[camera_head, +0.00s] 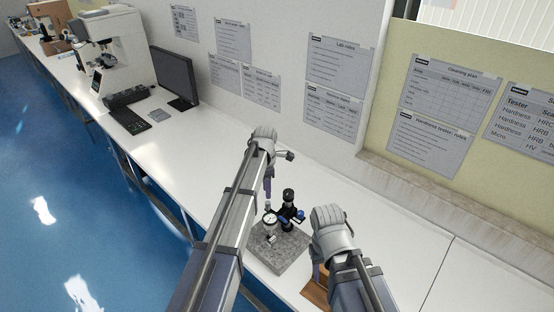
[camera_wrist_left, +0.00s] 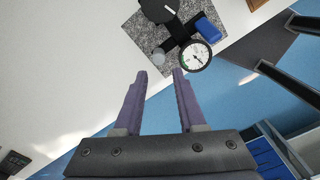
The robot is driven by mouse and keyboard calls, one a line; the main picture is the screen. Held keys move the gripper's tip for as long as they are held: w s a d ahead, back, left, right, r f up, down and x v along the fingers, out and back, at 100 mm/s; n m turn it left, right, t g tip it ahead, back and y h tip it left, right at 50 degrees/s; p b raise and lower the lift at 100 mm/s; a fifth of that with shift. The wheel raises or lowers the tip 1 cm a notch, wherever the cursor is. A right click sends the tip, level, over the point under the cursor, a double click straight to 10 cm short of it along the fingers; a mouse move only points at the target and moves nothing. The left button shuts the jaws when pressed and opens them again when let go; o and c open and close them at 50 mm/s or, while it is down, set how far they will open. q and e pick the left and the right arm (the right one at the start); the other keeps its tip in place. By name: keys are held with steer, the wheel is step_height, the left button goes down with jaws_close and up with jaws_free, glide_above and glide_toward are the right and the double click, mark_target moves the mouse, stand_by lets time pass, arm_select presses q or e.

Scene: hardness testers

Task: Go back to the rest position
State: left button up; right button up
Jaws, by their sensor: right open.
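A dial gauge (camera_head: 269,219) on a black and blue stand (camera_head: 289,212) is on a grey granite plate (camera_head: 284,254) on the white bench. My left gripper (camera_head: 268,203) points down above the bench, just behind the gauge. In the left wrist view its two purple fingers (camera_wrist_left: 160,72) are apart with nothing between them. The dial gauge (camera_wrist_left: 195,57) and the granite plate (camera_wrist_left: 139,30) lie beyond the fingertips there. My right arm reaches in at the lower right. Its wrist hides most of my open right gripper, close to a brown wooden piece (camera_head: 315,290).
A monitor (camera_head: 174,76), a keyboard (camera_head: 130,120) and a white tester (camera_head: 112,50) stand farther left on the bench. The wall with paper notices (camera_head: 336,66) bounds the back. The bench (camera_head: 205,135) is clear between keyboard and left arm.

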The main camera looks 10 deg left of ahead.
arm_select(q)
steer(key=s+d+f+m+b, duration=0.2)
steer(key=s+d+m, duration=0.1)
steer(key=s+m, duration=0.6)
steer(key=s+d+f+m+b, duration=0.2)
steer(key=s+d+m, duration=0.1)
steer(key=s+m, duration=0.5)
steer(key=s+d+f+m+y+b, duration=0.1)
steer(key=s+d+f+m+b, duration=0.1)
steer(key=s+m, duration=0.7)
steer(key=s+d+b, duration=0.1)
steer(key=s, duration=0.2)
steer(key=shift+s+d+f+m, duration=0.25)
steer(key=shift+d+f+m, duration=0.05)
steer(key=shift+f, duration=0.1)
steer(key=shift+c, duration=0.2)
